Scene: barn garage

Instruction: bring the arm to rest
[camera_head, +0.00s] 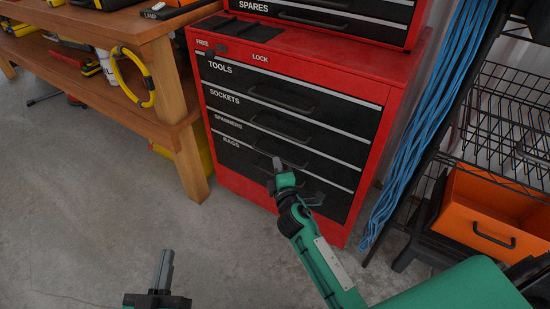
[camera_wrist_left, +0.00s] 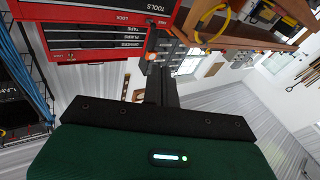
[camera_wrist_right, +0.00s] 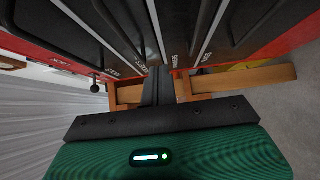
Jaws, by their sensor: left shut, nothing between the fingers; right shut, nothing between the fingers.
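My right arm (camera_head: 325,265) reaches up from the lower right in the head view. Its gripper (camera_head: 277,163) is shut and empty in front of the lower drawers of the red tool cabinet (camera_head: 228,178). In the right wrist view the shut fingers (camera_wrist_right: 157,84) show close to the dark drawer fronts; whether they touch cannot be told. My left gripper (camera_head: 165,268) is at the bottom of the head view, shut and empty over the floor. Its shut fingers also show in the left wrist view (camera_wrist_left: 161,84), with the cabinet (camera_wrist_left: 100,45) farther off, to the left.
A wooden workbench (camera_head: 150,120) with a yellow cable loop (camera_head: 133,78) stands left of the cabinet. Blue cables (camera_head: 440,100), a wire rack (camera_head: 505,130) and an orange bin (camera_head: 490,215) are on the right. The grey floor (camera_head: 80,210) at left is clear.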

